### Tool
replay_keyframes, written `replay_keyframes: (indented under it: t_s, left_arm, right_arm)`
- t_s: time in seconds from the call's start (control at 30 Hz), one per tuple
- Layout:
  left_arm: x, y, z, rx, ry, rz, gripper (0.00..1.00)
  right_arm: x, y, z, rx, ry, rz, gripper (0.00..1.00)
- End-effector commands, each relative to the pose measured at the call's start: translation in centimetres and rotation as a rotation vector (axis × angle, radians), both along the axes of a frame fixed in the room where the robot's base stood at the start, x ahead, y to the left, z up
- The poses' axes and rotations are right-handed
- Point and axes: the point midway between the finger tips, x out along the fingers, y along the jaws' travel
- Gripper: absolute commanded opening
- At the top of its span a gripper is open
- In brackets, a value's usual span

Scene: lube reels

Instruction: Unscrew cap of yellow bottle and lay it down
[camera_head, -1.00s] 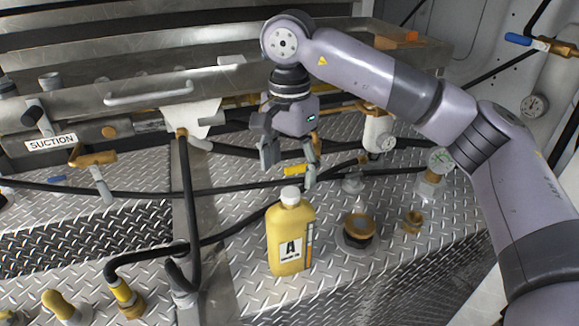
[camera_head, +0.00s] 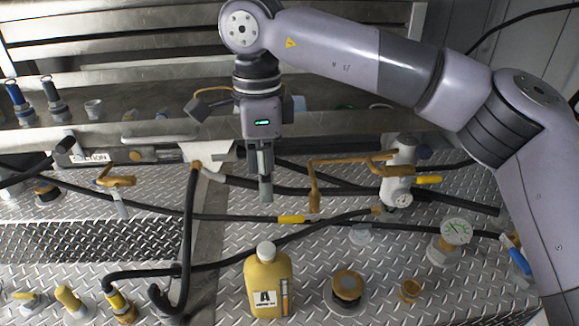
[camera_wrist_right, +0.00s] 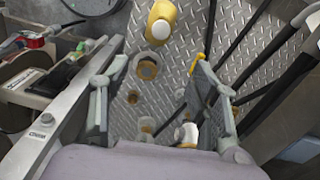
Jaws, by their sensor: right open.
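The yellow bottle (camera_head: 268,284) stands upright on the metal tread-plate floor, with a white cap (camera_head: 266,251) on its neck. It also shows at the top of the right wrist view (camera_wrist_right: 158,12), cap (camera_wrist_right: 161,29) facing the camera. My right gripper (camera_head: 266,193) hangs pointing down, behind and above the bottle in the head view, apart from it. Its two fingers overlap in the head view; in the right wrist view the gripper (camera_wrist_right: 158,66) is spread wide with nothing between the fingers. My left gripper is in neither view.
A black-and-brass fitting (camera_head: 347,287) and a small brass fitting (camera_head: 410,291) stand right of the bottle. Black hoses (camera_head: 350,223) cross behind it. Bare plate lies just left of the bottle.

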Motion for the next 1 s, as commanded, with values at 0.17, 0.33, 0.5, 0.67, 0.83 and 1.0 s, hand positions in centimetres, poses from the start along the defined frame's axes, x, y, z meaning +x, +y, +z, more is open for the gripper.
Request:
replay_keyframes:
  t_s: [0.17, 0.33, 0.5, 0.67, 0.83, 1.0]
  left_arm:
    - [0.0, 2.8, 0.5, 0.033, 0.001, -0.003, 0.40]
    - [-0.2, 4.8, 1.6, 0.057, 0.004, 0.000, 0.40]
    - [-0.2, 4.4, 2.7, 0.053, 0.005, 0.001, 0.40]
    - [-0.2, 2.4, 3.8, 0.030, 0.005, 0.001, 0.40]
    - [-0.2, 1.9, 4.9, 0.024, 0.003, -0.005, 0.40]
    - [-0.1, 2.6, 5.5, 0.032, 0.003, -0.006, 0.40]
  right_arm:
    - [-0.1, 0.0, -1.6, -0.002, 0.004, -0.003, 0.56]
    - [-0.1, 0.0, -4.6, -0.003, 0.005, -0.001, 0.56]
    - [-0.1, 0.0, -8.0, -0.002, 0.005, -0.002, 0.56]
    - [-0.1, 0.1, -11.1, -0.002, 0.005, -0.001, 0.56]
    - [-0.2, 0.1, -14.2, -0.002, 0.005, 0.000, 0.56]
    - [0.0, 0.2, -16.3, 0.001, 0.002, -0.001, 0.56]
